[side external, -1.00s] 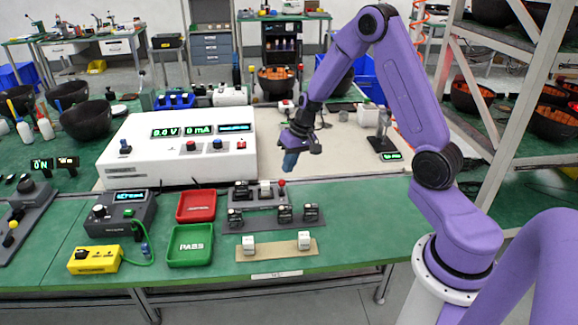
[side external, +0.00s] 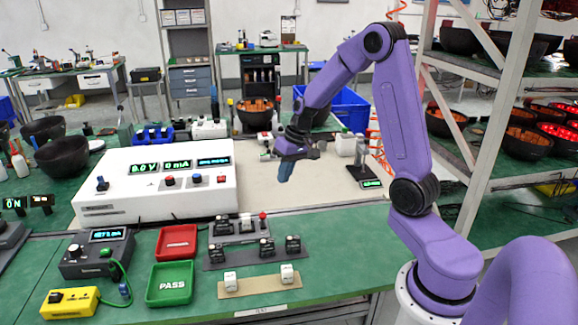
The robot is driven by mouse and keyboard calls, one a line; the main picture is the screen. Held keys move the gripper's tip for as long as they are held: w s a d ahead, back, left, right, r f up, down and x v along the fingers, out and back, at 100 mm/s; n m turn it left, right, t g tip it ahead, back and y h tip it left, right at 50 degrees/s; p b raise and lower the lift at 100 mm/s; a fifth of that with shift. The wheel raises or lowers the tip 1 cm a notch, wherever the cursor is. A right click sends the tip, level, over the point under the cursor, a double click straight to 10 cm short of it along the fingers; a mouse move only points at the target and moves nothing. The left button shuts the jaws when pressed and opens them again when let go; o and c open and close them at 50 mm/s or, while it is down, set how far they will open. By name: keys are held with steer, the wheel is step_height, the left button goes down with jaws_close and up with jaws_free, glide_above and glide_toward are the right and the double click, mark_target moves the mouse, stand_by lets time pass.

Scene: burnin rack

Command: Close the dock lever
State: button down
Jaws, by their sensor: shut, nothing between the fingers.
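The grey dock (side external: 238,238) sits on the green bench in front of the white power supply. A small lever with a red knob (side external: 263,216) stands at its right end. It looks upright, but its exact angle is too small to tell. A white-topped block is in the dock beside the lever. My gripper (side external: 286,173) hangs above and to the right of the red knob, apart from it. Its bluish fingers point down, are shut and hold nothing.
A dark rack (side external: 240,255) with several small modules lies in front of the dock. A tan strip (side external: 258,286) with two white blocks is nearer the edge. Red (side external: 176,242) and green PASS (side external: 170,284) trays stand left. The white power supply (side external: 150,200) is behind.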

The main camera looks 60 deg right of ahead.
steer(key=shift+s+a+r, duration=0.1)
steer(key=shift+s+r, duration=0.35)
steer(key=shift+r, duration=0.35)
steer(key=shift+s+a+r, duration=0.1)
steer(key=shift+s+r, duration=0.3)
steer(key=shift+r, duration=0.4)
steer(key=s+a+r+n+g, duration=0.2)
steer(key=s+a+n, duration=0.6)
steer(key=a, duration=0.7)
steer(key=s+a+n, duration=0.2)
steer(key=s+n, duration=0.2)
steer(key=s, duration=0.5)
steer(key=s+a+n+h, duration=0.1)
steer(key=s+a+n, duration=0.1)
steer(key=s, duration=0.8)
steer(key=shift+s+n, duration=0.25)
steer(key=shift+n, duration=0.65)
